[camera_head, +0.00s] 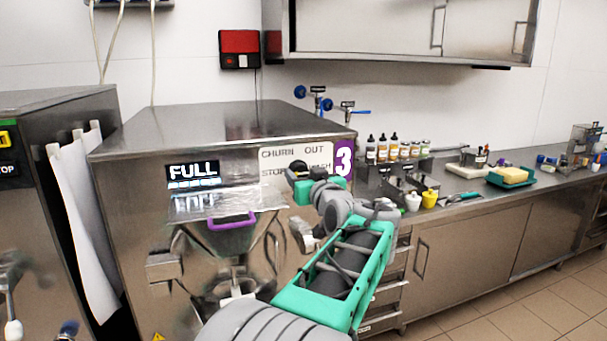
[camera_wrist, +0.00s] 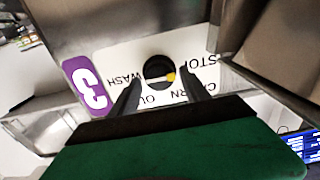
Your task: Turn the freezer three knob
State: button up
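The freezer three knob (camera_wrist: 158,68) is a round black dial with a pale pointer bar on a white label panel (camera_wrist: 205,70). The panel reads STOP, CHURN, OUT and WASH, upside down in the wrist view. In the head view my gripper (camera_head: 297,172) is at the panel (camera_head: 275,157), left of the purple 3 sign (camera_head: 343,160), largely hiding the knob.
The steel freezer (camera_head: 215,130) has a FULL display (camera_head: 193,170) and a purple handle (camera_head: 232,222) left of my arm. To the right is a counter (camera_head: 470,190) with several bottles (camera_head: 390,148) and a sponge (camera_head: 513,175). Tiled floor (camera_head: 540,300) is clear at the lower right.

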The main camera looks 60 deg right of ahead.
grip_shut()
dwell(0.3)
